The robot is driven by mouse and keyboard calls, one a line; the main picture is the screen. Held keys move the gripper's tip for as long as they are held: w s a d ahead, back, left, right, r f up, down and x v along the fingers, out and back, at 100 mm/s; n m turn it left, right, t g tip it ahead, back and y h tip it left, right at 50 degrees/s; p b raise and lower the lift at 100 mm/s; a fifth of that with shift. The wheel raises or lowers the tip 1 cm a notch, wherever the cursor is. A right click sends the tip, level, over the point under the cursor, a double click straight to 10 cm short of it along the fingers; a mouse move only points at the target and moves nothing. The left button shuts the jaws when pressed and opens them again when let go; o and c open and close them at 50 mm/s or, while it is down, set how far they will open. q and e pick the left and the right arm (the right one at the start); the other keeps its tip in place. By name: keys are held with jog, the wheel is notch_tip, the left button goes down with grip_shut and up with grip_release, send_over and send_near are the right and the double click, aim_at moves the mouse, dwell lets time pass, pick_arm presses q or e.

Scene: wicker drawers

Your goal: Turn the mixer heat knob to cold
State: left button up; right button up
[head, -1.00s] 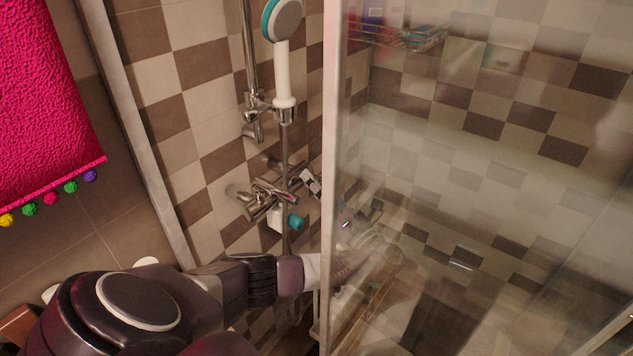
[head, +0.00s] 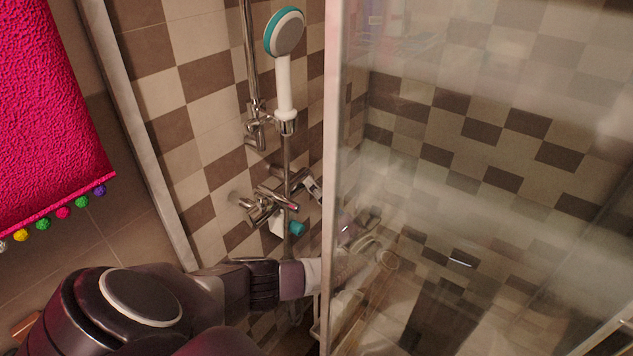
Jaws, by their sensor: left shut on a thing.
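The chrome shower mixer (head: 272,203) is on the checkered tile wall, left of the glass door's edge. My left arm comes in from the lower left and passes behind the frosted door, so its wrist and hand show only blurred through the glass. The tips of my left gripper (head: 313,187) reach out past the door edge to the right end of the mixer. They are shut on the knob there, which they mostly hide. Its markings are too small to read. My right gripper is not in view.
The frosted glass door (head: 470,190) with its pale metal edge (head: 331,150) stands close to my left forearm. A hand shower (head: 284,70) hangs above the mixer. A white and teal item (head: 296,229) sits below it. A pink towel (head: 45,120) hangs at the left.

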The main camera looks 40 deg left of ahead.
pick_arm(q)
jog(key=m+h+p, duration=0.1)
jog(key=m+p, duration=0.1)
jog(key=p, duration=0.2)
jog(key=m+h+p, duration=0.1)
jog(key=m+p, duration=0.1)
jog(key=p, duration=0.2)
jog(key=m+t+p, duration=0.1)
jog(key=m+p, duration=0.2)
jog(key=p, duration=0.1)
jog(key=shift+r+h, duration=0.35)
jog(key=shift+h, duration=0.05)
jog(key=shift+f+m+p, duration=0.25)
jog(key=shift+m+p, duration=0.2)
jog(key=shift+m, duration=0.45)
jog(key=shift+f+m+h, duration=0.15)
jog(key=shift+m+h, duration=0.65)
jog(key=shift+m, duration=0.5)
jog(key=o, duration=1.2)
jog(key=shift+c, duration=0.2)
jog(key=shift+g, duration=0.3)
jog(key=v, duration=1.2)
